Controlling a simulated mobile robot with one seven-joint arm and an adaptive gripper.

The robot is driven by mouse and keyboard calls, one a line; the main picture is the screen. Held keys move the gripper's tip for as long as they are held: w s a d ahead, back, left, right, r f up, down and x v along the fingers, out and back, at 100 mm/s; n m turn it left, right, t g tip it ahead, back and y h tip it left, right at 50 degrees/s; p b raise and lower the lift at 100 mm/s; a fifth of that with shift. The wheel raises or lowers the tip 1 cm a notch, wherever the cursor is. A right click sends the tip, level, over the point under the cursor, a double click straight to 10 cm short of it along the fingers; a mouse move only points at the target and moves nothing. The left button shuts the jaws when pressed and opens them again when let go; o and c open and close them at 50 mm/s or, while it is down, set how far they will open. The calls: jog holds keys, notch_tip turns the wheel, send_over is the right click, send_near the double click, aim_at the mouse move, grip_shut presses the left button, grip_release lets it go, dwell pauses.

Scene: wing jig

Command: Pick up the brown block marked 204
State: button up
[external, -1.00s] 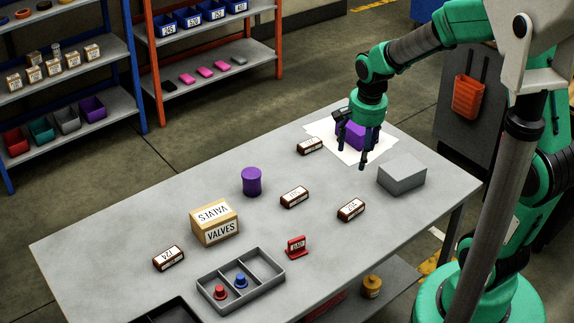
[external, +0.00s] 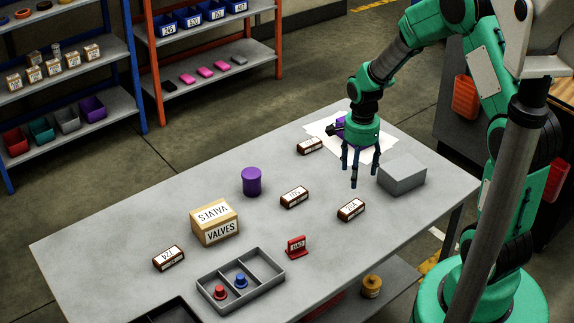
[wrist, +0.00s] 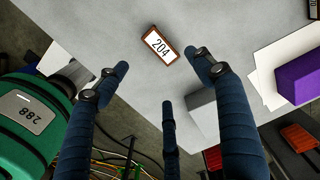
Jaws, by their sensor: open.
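The brown block marked 204 (external: 351,209) lies on the grey table, near its front right side, with a white label on top. In the wrist view the block (wrist: 160,45) shows with its number readable, ahead of and between my fingertips. My gripper (external: 355,178) is open and empty, its fingers pointing down above the table. It is above and behind the block, apart from it. In the wrist view my gripper (wrist: 162,80) shows its dark blue fingers spread wide, with nothing between them.
A grey box (external: 402,174) stands right of my fingers. A purple block (external: 343,124) sits on white paper (external: 318,128) behind. Other brown blocks (external: 294,197) lie left. A red stand (external: 296,247) and a divided tray (external: 262,295) are at the front. Table (external: 330,240) around the block is clear.

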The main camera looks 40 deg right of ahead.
jog(key=b, duration=0.2)
send_over(354, 208)
jog(key=shift+w+d+f, duration=0.1)
jog(key=shift+w+f, duration=0.05)
jog(key=shift+f, duration=4.1)
jog(key=shift+f+b, duration=0.55)
jog(key=shift+f, duration=2.1)
jog(key=c, duration=1.3)
